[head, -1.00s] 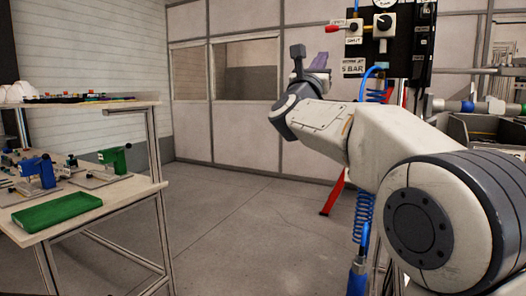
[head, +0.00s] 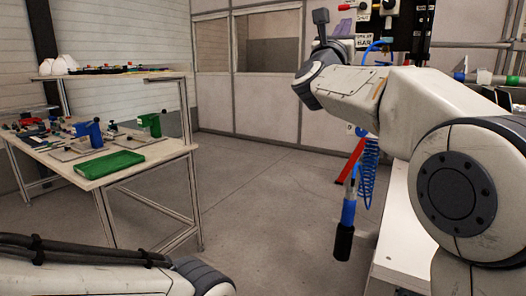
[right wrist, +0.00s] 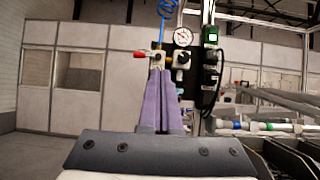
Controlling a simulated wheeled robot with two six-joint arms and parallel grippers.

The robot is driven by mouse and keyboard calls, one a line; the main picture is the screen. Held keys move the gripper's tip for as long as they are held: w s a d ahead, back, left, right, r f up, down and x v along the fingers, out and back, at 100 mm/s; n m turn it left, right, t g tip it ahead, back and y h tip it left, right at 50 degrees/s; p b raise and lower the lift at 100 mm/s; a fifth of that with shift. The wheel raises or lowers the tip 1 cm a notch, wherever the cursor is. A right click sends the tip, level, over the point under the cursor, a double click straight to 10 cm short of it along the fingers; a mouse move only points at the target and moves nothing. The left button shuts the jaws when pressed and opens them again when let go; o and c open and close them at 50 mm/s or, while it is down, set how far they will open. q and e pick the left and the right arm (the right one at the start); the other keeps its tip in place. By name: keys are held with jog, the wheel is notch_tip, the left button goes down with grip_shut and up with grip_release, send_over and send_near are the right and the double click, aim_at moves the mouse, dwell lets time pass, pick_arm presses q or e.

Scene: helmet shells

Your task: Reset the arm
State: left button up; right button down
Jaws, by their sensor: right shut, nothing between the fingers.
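My right arm (head: 345,88) reaches from the lower right toward the back in the head view. Its gripper (head: 343,30) is mostly hidden behind the wrist, in front of the panel with the valves. In the right wrist view the purple fingers of the right gripper (right wrist: 159,85) are together, with nothing between them. Part of my left arm (head: 100,280) crosses the bottom left of the head view. My left gripper is out of the frame.
A two-level workbench (head: 190,150) at the left carries a green tray (head: 110,164), blue and green fixtures and white shells (head: 62,64). A blue coiled hose with a dark-ended tool (head: 344,240) hangs near my right arm. The floor between is clear.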

jog(key=a+f+n+g+y+p, duration=0.1)
jog(key=a+f+n+y+p, duration=0.2)
jog(key=a+n+y, duration=0.5)
jog(key=a+f+n+y+p, duration=0.25)
jog(key=a+n+y, duration=0.35)
jog(key=n, duration=0.4)
jog(key=s+a+f+n+g+y+p, duration=0.4)
jog(key=s+a+f+n+g+p, duration=0.5)
jog(key=s+f+n, duration=0.5)
jog(key=s+d+f+n+g+h+p, duration=0.1)
jog(key=s+d+f+n+g+p, duration=0.1)
jog(key=s, duration=0.7)
jog(key=s+d+f+n+g+h+p, duration=0.2)
jog(key=s+d+f+n+g, duration=0.2)
jog(key=s+n, duration=0.5)
jog(key=s+d+f+n+g+h+p, duration=0.2)
jog(key=s+f+n+g, duration=0.3)
jog(key=s, duration=0.4)
jog(key=shift+d+f+n+p, duration=0.35)
jog(key=shift+d+n, duration=0.25)
jog(key=shift+d, duration=0.2)
